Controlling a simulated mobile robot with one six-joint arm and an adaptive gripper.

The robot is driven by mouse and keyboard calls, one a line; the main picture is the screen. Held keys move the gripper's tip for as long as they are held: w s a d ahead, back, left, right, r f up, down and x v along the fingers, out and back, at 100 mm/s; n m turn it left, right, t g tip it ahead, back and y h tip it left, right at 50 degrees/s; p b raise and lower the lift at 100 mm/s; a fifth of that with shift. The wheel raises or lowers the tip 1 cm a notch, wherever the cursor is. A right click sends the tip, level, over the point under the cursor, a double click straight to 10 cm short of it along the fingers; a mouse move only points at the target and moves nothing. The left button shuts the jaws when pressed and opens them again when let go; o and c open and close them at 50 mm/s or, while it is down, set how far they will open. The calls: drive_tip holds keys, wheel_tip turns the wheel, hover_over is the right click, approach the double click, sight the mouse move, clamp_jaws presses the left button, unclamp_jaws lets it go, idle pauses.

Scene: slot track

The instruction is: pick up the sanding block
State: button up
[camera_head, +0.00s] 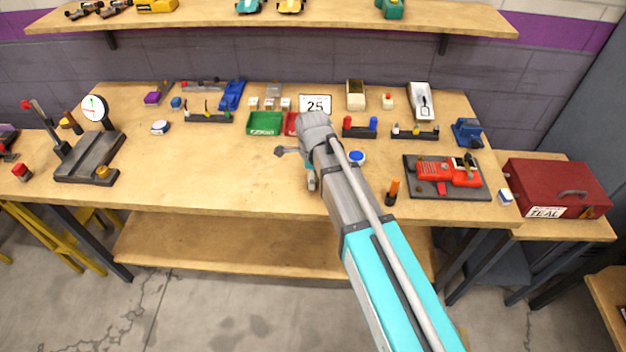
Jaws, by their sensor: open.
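I cannot tell for sure which thing is the sanding block. My gripper (297,166) is over the middle of the bench, open, and partly hidden by my own arm. I see nothing held in it.
A gauge stand (88,165) stands on the left. Green (264,123) and red (291,122) bins sit behind my gripper, near a "25" sign (315,104). The front left-centre is clear.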

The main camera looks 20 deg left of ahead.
idle(0.4)
drive_tip(key=c, duration=1.1)
drive_tip(key=shift+r, duration=0.1)
wheel_tip(320, 180, up, 3)
drive_tip(key=p, duration=0.3)
drive_tip(key=shift+r, duration=0.1)
drive_tip(key=s+d+r+p, duration=0.7)
drive_tip(key=s+r+p, duration=0.2)
drive_tip(key=s, duration=0.3)
drive_tip(key=shift+d+r+p, duration=0.15)
drive_tip(key=shift+r+p, duration=0.2)
drive_tip(key=shift+p, duration=0.15)
